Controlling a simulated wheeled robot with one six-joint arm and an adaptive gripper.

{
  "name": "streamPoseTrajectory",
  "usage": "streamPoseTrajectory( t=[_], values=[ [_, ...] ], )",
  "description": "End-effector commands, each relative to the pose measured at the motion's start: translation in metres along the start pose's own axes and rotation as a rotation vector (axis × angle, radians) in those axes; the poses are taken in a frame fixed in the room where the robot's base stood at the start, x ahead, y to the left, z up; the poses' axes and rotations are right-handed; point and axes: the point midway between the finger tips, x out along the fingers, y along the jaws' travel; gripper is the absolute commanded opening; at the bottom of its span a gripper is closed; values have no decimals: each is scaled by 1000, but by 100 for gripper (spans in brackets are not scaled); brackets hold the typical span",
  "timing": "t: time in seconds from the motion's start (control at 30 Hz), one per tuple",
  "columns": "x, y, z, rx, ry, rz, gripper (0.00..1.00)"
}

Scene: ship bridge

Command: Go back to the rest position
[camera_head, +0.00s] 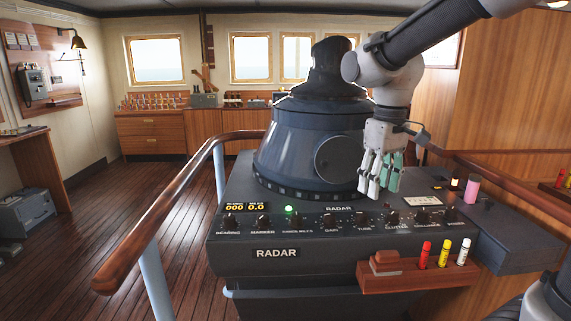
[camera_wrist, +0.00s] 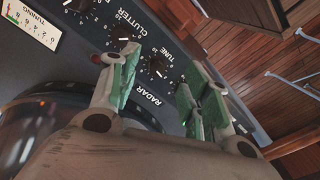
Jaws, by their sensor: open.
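My gripper (camera_head: 380,190) hangs fingers-down over the right part of the radar console (camera_head: 330,272), just in front of the dark radar housing (camera_head: 290,150). Its fingers, with green inner pads, are spread and nothing is between them. In the wrist view my gripper (camera_wrist: 158,78) also shows open and empty, with the console panel and its CLUTTER and TUNE knobs (camera_wrist: 157,67) behind the fingers. I cannot tell the exact height of the fingertips above the panel. My arm reaches in from the upper right.
A wooden rack (camera_head: 400,279) on the console front holds red, yellow and white markers. A wooden handrail (camera_head: 160,220) curves along the left. The floor (camera_head: 90,230) at left is open.

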Motion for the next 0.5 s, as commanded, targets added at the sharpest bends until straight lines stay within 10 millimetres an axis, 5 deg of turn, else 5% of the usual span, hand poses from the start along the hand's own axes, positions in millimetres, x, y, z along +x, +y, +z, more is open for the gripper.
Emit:
streamPoseTrajectory(
  t=[0.3, 0.5],
  values=[
    [4, 31, 143, 313, 194, 35, 48],
    [0, 38, 194, 425, 300, 72, 48]
  ],
)
